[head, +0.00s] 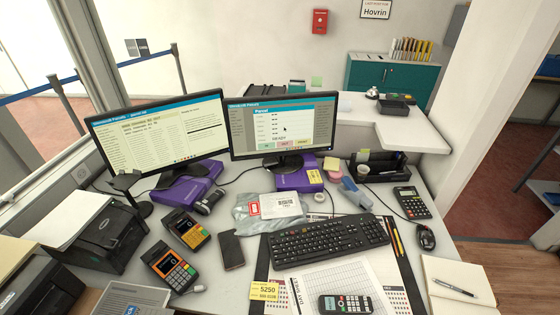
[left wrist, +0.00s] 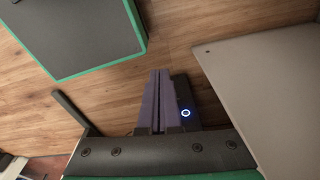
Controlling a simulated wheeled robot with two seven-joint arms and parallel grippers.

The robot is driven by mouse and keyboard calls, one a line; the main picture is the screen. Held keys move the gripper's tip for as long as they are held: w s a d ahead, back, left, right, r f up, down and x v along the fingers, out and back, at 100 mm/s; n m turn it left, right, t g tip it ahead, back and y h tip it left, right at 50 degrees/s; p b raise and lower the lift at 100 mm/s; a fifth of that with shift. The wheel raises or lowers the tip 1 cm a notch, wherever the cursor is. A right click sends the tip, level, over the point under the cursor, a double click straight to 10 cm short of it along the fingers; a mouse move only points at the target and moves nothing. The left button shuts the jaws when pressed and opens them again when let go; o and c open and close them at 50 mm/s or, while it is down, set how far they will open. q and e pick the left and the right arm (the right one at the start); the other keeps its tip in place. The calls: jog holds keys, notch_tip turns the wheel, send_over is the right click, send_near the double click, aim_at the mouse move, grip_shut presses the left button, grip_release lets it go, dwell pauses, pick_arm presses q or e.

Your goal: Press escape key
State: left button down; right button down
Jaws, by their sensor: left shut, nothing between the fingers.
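The black keyboard (head: 330,240) lies on the counter in the head view, in front of the two monitors and slightly turned. Its escape key (head: 275,239) is at the far left corner; its lettering is too small to read. Neither gripper shows in the head view. In the left wrist view my left gripper (left wrist: 159,75) is shut and empty, its dark purple fingers together over a wooden floor. The keyboard is not in the left wrist view, and my right gripper is in neither view.
A white parcel bag (head: 268,210) lies just behind the keyboard's left end. A phone (head: 231,250) and card terminals (head: 186,230) are left of it. Pencils (head: 397,238) and a mouse (head: 425,237) are at its right. A grey panel (left wrist: 265,85) is near my left gripper.

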pick_arm(q)
jog(key=s, duration=0.1)
jog(key=s+f, duration=0.1)
jog(key=s, duration=0.1)
jog(key=shift+s+a+f, duration=0.1)
jog(key=shift+a+f, duration=0.2)
dwell(1.1)
